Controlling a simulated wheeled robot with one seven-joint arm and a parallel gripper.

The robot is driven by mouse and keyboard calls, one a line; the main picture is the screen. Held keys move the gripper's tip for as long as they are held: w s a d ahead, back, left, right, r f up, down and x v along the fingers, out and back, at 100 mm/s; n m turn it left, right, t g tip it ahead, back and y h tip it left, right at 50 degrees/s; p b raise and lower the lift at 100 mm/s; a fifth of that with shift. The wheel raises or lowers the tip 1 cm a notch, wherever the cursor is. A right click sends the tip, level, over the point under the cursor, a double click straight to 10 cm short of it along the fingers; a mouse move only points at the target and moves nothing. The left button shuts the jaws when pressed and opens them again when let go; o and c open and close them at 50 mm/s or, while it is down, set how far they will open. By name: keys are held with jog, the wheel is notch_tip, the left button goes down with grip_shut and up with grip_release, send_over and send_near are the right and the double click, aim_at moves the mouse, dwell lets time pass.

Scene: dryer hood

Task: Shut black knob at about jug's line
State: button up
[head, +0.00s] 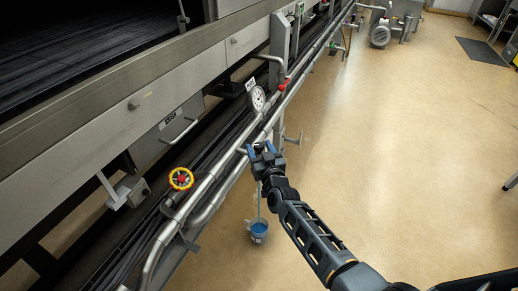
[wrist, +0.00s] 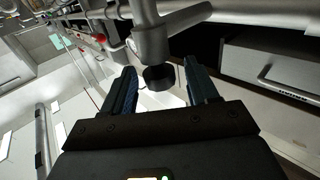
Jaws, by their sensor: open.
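The black knob (wrist: 158,77) shows in the wrist view as a short dark cylinder at the end of a grey metal fitting (wrist: 150,35). It lies between the two blue-lined fingers of my gripper, with a visible gap at the finger on its right; contact on the left is hard to tell. In the head view my open gripper (head: 262,150) is at the steel pipes, and I cannot make out the knob there. The blue jug (head: 258,232) is below my gripper, near the floor, with a thin pale line (head: 259,203) running up from it.
A round gauge (head: 258,98), a red knob (head: 283,87) and a yellow handwheel with a red centre (head: 180,179) sit along the pipes (head: 215,175). The machine's long steel side is at left. Open tan floor (head: 400,150) lies to the right.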

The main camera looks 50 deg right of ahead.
jog(key=shift+w+d, duration=0.35)
jog(key=shift+w, duration=0.2)
jog(key=c, duration=1)
jog(key=shift+r, duration=0.1)
